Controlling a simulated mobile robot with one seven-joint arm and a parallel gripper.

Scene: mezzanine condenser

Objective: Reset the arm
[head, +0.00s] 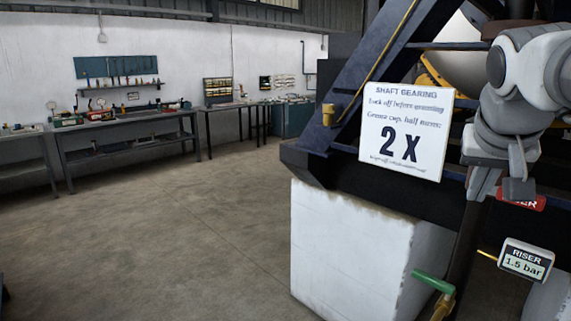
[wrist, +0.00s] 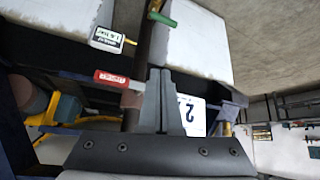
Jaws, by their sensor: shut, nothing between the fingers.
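My gripper (head: 503,189) hangs at the right of the head view, in front of the dark blue steel frame. In the wrist view its two dark fingers (wrist: 160,72) stand side by side, closed with nothing between them. My arm is bent above it at the right edge. The gripper is to the right of the white shaft bearing sign (head: 405,132). A red riser tag (head: 522,200) is partly hidden behind the gripper; it also shows left of the fingers in the wrist view (wrist: 111,79).
The riser gauge (head: 525,260) reads about 1.5 bar. A green lever (head: 434,282) sits on a pipe beside the white block (head: 350,250). A small brass cup (head: 328,114) is on the frame. The floor (head: 190,240) is clear towards the workbenches (head: 125,140).

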